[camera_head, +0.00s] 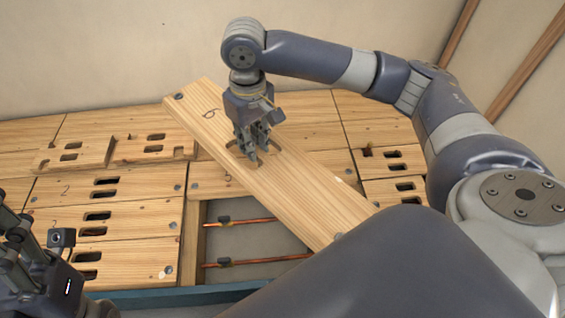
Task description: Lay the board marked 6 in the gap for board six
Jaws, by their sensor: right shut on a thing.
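The board marked 6 (315,195) is a long pale wooden plank. It hangs tilted and diagonal over the floor, its numbered end at upper left and its other end at lower right. My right gripper (256,155) is shut on it at the hand slots near its middle. The gap (240,240) is an open rectangle at front centre, with copper pipes (243,262) in clips over a grey bottom. The board covers the gap's right side. My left gripper (40,270) is partly in view at lower left, away from the board; its jaw state is unclear.
Slotted boards lie around the gap, including one marked 2 (65,192) at left. Loose-looking smaller wooden pieces (150,148) rest on the back boards. A blue front edge (170,298) runs below. Walls rise behind. My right arm hides the front right.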

